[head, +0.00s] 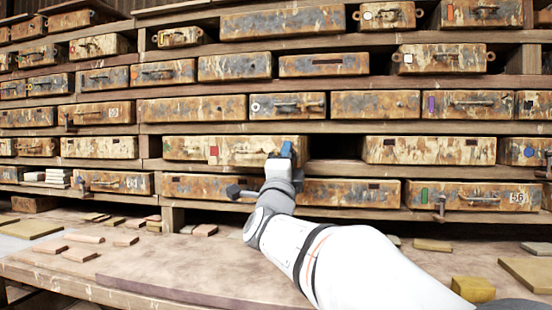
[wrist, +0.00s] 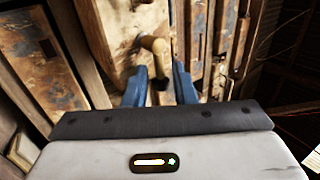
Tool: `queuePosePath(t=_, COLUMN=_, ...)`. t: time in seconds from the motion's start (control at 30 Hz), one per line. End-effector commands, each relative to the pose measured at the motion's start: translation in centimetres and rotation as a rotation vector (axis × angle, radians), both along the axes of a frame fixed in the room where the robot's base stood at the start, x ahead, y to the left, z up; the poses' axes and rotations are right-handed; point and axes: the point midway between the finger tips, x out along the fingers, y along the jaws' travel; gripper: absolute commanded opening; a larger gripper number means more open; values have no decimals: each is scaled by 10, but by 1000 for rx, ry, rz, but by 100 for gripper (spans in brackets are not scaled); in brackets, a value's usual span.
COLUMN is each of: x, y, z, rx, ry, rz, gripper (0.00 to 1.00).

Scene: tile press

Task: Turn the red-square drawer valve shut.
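The red-square drawer (head: 185,149) is a rusty, cream-and-brown box front in the middle shelf row in the head view, with a red square (head: 213,152) left of its middle. My gripper (head: 287,149) is at its right end and hides part of it. In the wrist view a bent, tan, pipe-like valve handle (wrist: 154,43) stands out from a worn, pale front. Its darker end reaches between the blue fingers of my gripper (wrist: 160,88). The fingers stand apart on either side, with small gaps seeming to show. I cannot tell if either finger touches it.
A dark empty slot (head: 335,147) lies just right of the red-square drawer. A drawer with a green mark (head: 470,195) and a protruding handle is lower right. Loose tiles (head: 80,255) lie on the wooden bench (head: 190,268) below. Other rusty drawers surround my gripper closely.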

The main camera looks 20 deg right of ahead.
Motion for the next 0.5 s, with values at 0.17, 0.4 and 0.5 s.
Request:
queuePosePath(t=0.17, x=0, y=0, z=0, rx=-1, ry=1, rz=0, gripper=30)
queuePosePath(t=0.4, x=-6, y=5, z=-5, rx=-1, ry=2, rz=3, gripper=30)
queuePosePath(t=0.5, x=-18, y=12, z=-14, rx=-1, ry=2, rz=4, gripper=30)
